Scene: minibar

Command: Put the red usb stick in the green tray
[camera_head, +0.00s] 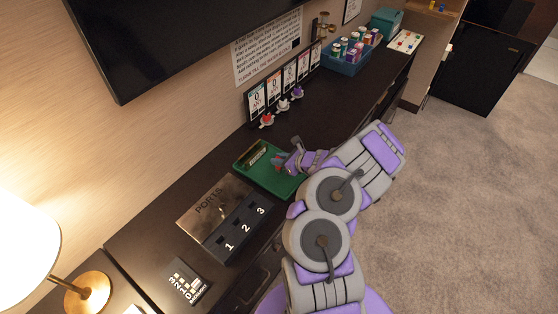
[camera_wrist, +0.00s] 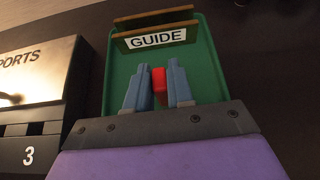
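The red usb stick (camera_wrist: 159,80) shows in the wrist view between the two blue-grey fingers of my gripper (camera_wrist: 158,85), with a finger against each side. My gripper appears shut on it. The green tray (camera_wrist: 204,65) lies behind the fingers and the stick in that view. In the head view the green tray (camera_head: 266,178) lies on the dark counter, and my gripper (camera_head: 281,160) is over its right part. I cannot tell whether the stick touches the tray floor. The stick's lower end is hidden by the gripper.
A holder labelled GUIDE (camera_wrist: 157,39) stands at the tray's far end. The PORTS box (camera_head: 212,205) with numbered slots is beside the tray. Small colored figures (camera_head: 283,105) stand before the cards at the wall. A blue bin of cans (camera_head: 345,66) is farther back.

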